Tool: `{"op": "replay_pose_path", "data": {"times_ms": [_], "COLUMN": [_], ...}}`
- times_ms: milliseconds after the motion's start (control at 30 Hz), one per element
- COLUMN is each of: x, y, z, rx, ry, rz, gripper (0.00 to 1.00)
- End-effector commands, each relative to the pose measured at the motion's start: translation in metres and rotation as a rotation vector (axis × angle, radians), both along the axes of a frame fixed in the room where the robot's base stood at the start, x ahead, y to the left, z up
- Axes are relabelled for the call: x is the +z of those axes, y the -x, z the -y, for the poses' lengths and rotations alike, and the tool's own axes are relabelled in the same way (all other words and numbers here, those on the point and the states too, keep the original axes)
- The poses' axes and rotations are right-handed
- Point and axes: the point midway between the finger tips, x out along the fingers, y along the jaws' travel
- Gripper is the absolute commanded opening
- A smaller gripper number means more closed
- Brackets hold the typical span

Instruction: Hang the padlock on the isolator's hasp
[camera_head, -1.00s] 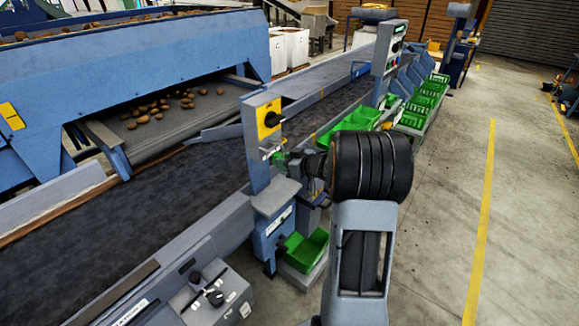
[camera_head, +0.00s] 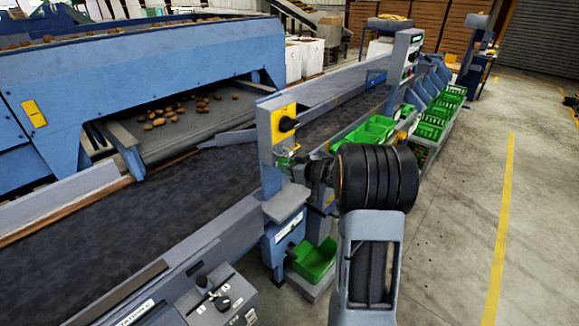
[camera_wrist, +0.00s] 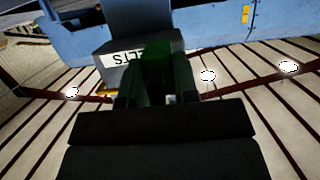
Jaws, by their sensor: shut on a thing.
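The isolator (camera_head: 284,122) is a yellow box with a black rotary knob on a blue-grey post beside the conveyor. Its hasp, just below the knob, is too small to make out clearly. My gripper (camera_head: 297,164) is just below and to the right of the isolator, close to the post. It is shut on the green padlock (camera_head: 283,163), which shows as a small green patch at the post. In the wrist view the dark green padlock (camera_wrist: 158,62) sits between the fingers. Its shackle cannot be made out, nor whether it touches the hasp.
A grey ledge (camera_head: 286,203) juts from the post below my gripper. The dark conveyor belt (camera_head: 110,240) runs behind the post. Green crates (camera_head: 314,260) stand low beside it and further along the line. The concrete floor (camera_head: 460,230) at right is clear.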

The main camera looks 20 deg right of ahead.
Motion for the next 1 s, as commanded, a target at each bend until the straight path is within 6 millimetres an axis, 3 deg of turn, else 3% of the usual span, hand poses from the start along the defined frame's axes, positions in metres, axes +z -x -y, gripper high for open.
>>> {"op": "replay_pose_path", "data": {"times_ms": [167, 200, 467, 767, 1000], "x": [0.001, 0.001, 0.000, 0.001, 0.011], "y": [0.000, 0.000, 0.000, 0.002, 0.032], "z": [0.000, 0.000, 0.000, 0.001, 0.016], "rx": [0.000, 0.000, 0.000, -0.001, -0.003], "ry": [0.000, 0.000, 0.000, 0.000, 0.002], "rz": [0.001, 0.001, 0.001, 0.000, 0.002], "gripper": [0.07, 0.31, 0.56, 0.57, 0.57]}}
